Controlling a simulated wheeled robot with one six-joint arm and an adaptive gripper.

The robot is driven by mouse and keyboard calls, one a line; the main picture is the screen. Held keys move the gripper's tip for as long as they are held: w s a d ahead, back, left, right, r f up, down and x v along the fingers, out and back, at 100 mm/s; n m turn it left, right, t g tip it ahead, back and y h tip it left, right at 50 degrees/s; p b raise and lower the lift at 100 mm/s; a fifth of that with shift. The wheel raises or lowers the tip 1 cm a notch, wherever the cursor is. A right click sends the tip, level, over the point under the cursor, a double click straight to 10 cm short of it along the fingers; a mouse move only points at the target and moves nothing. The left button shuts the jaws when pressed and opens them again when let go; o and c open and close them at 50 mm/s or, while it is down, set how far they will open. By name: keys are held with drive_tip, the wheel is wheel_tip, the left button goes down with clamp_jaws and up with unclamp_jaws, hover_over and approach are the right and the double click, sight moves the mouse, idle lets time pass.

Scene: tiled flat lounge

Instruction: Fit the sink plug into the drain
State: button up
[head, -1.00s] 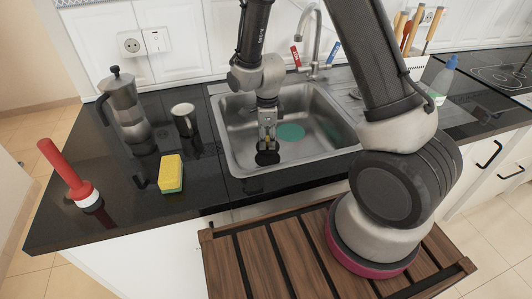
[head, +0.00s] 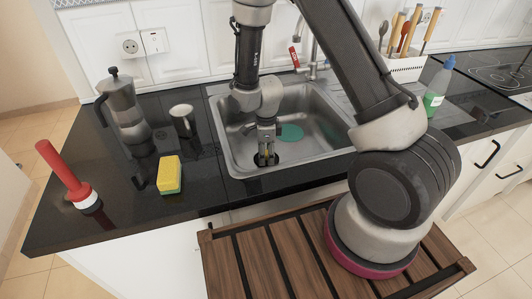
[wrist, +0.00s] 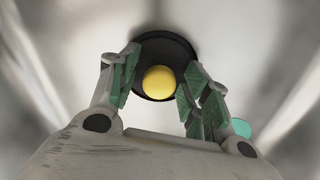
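The sink plug shows in the wrist view as a round yellow knob (wrist: 159,82) over a black disc (wrist: 166,48). In the head view a black round shape (head: 259,161) lies low in the sink (head: 232,146), under my gripper (head: 266,154). I cannot tell plug from drain there; no separate drain hole shows. In the wrist view my gripper (wrist: 157,84) points down, its green-padded fingers on either side of the knob. A thin dark gap shows beside the left pad, so the fingers look open around it. Contact on the right is unclear.
A teal disc (head: 291,132) lies in the sink right of my gripper. The tap (head: 313,68) stands behind. A moka pot (head: 123,107), metal cup (head: 183,120), yellow sponge (head: 169,174) and red-handled plunger (head: 65,173) stand left; a green bottle (head: 437,88) stands right.

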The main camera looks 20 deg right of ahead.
wheel_tip(320, 180, up, 13)
wheel_tip(320, 180, up, 8)
drive_tip(key=n+t, duration=0.1)
drive_tip(key=n, duration=0.3)
hover_over(266, 152)
drive_tip(key=s+d, duration=0.2)
drive_tip(key=d, duration=0.2)
drive_tip(key=s+d+r+n+t, duration=0.1)
drive_tip(key=s+d+r+n, duration=0.4)
drive_tip(key=s+r+n, duration=0.3)
drive_tip(key=s+d+r+n+t, duration=0.2)
drive_tip(key=s+d+r+n, duration=0.4)
drive_tip(key=s+r+n, duration=0.3)
drive_tip(key=s, duration=0.3)
drive_tip(key=shift+s, duration=0.15)
